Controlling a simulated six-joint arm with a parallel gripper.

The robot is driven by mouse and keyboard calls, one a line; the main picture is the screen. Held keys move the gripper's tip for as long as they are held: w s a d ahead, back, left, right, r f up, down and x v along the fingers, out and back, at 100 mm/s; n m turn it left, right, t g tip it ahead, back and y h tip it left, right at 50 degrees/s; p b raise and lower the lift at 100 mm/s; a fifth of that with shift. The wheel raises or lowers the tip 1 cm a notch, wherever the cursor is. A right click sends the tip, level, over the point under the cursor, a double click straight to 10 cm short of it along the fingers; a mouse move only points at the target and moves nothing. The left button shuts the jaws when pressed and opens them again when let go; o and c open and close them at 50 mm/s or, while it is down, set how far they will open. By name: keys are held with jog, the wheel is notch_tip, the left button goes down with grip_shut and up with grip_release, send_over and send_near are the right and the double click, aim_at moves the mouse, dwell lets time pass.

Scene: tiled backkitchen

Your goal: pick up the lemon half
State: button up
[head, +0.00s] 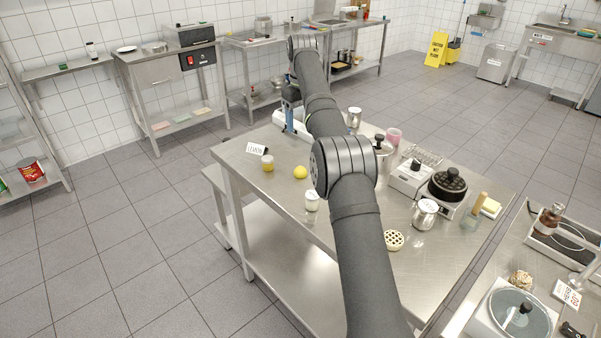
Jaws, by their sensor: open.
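The lemon half (300,172) is a small yellow rounded thing on the steel table (283,212), near its left edge. It stands clear of the things around it. My gripper (291,129) is up and behind it in the picture, over the far left part of the table, pointing down. The gripper is open and small in view, and I see nothing between its fingers. My arm crosses the middle of the table and hides part of it.
A white-lidded jar (312,201) stands in front. A metal pot (425,213), a black-topped appliance (448,186) and a perforated disc (394,240) are to the right.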

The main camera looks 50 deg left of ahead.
jog(key=n, duration=0.1)
send_near(301, 168)
notch_tip(301, 168, down, 10)
jog(key=shift+w+r, duration=0.1)
jog(key=shift+w, duration=0.05)
jog(key=c, duration=1.1)
jog(key=shift+o, duration=0.2)
jog(key=shift+r, duration=0.15)
